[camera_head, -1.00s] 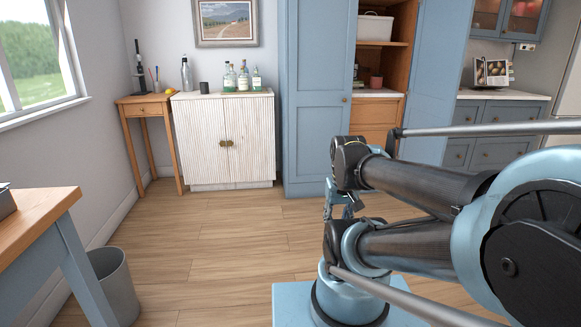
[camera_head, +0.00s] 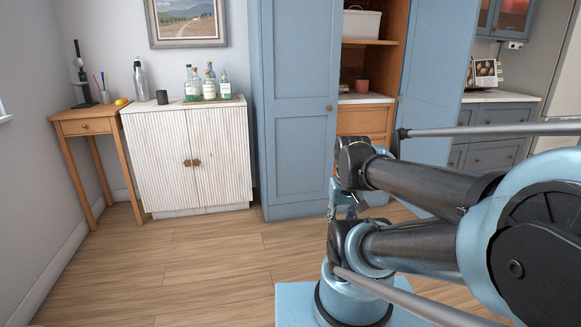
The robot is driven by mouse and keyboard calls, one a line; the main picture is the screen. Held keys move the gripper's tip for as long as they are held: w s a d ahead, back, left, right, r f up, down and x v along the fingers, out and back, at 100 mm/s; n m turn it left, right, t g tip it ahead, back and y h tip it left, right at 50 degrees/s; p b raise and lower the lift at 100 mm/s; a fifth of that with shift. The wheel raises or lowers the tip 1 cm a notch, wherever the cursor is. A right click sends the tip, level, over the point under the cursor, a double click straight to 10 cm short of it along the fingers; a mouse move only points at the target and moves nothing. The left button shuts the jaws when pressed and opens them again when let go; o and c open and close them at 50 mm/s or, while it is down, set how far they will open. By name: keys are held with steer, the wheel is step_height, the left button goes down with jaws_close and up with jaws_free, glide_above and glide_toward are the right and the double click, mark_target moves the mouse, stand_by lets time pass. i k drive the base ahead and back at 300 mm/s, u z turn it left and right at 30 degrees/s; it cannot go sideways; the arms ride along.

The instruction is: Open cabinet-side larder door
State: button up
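The tall blue larder has a left door (camera_head: 300,100) on the side of the white cabinet. This door looks shut and has a small round knob (camera_head: 329,108) near its right edge. The larder's right door (camera_head: 430,70) stands open, so wooden shelves (camera_head: 376,42) and drawers (camera_head: 362,121) show inside. My folded arm is in front of the larder's lower part. What seems to be my gripper (camera_head: 344,200) shows small between the arm links, apart from the knob; whether it is open or shut is unclear.
A white ribbed cabinet (camera_head: 190,155) with several bottles stands left of the larder. A wooden side table (camera_head: 86,125) is at the far left. The wooden floor (camera_head: 190,270) in front is clear. A blue counter (camera_head: 500,115) is at the right.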

mark_target(301, 45)
steer(key=z, duration=0.15)
steer(key=i, duration=1.25)
steer(key=z, duration=0.1)
